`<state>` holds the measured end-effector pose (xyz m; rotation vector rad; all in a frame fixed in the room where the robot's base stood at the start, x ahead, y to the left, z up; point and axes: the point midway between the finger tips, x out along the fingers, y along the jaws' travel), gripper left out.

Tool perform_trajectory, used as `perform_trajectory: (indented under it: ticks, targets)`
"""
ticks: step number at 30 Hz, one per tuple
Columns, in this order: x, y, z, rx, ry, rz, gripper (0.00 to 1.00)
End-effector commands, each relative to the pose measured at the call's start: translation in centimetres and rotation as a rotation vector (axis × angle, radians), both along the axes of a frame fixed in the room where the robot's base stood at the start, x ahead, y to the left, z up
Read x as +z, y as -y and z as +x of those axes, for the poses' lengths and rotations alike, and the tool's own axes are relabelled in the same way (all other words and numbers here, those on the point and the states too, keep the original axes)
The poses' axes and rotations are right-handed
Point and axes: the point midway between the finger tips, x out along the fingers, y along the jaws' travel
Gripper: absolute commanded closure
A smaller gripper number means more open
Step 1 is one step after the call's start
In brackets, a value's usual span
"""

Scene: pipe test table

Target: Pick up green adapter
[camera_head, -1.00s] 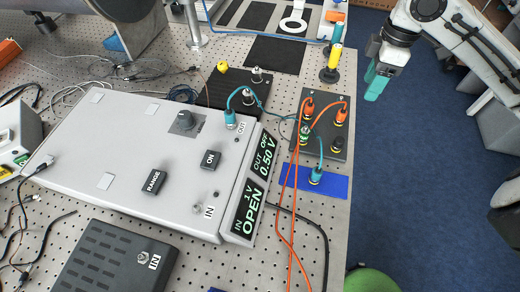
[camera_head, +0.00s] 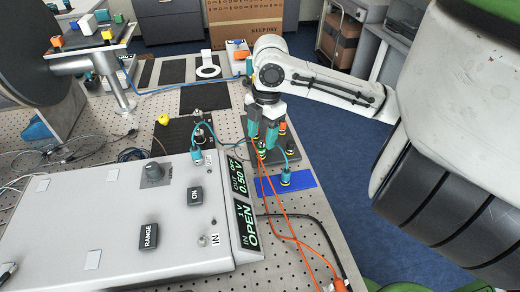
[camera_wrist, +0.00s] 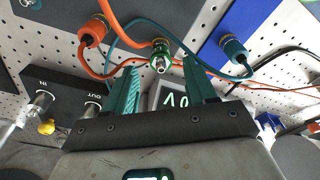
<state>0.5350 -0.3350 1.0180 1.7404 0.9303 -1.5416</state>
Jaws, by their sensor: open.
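The green adapter (camera_wrist: 161,54) shows in the wrist view as a green ring with a metal tip, with a teal cable running by it. In the head view the adapter (camera_head: 262,151) is small and partly hidden by my gripper. My gripper (camera_head: 263,137) is over the black plate with its teal fingers pointing down. In the wrist view my gripper (camera_wrist: 160,70) is open and empty. The adapter lies just beyond and between its fingertips; I see no contact.
Orange plugs (camera_wrist: 93,30) and orange cables (camera_head: 283,220) are close to the fingers. A teal plug (camera_wrist: 234,48) stands on a blue pad (camera_head: 300,181). The grey meter box (camera_head: 120,215) is at left. A black box (camera_wrist: 60,95) with sockets shows in the wrist view.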

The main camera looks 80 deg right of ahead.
Motion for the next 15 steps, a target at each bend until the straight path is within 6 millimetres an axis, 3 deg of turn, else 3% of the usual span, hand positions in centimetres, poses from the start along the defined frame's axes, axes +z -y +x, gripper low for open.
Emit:
perform_trajectory:
  ticks: [9, 15]
  targets:
    - [-4.1, -0.5, 0.1, -0.003, -0.002, 0.004, 0.44]
    - [-5.0, -0.5, 0.2, -0.001, 0.0, 0.0, 0.44]
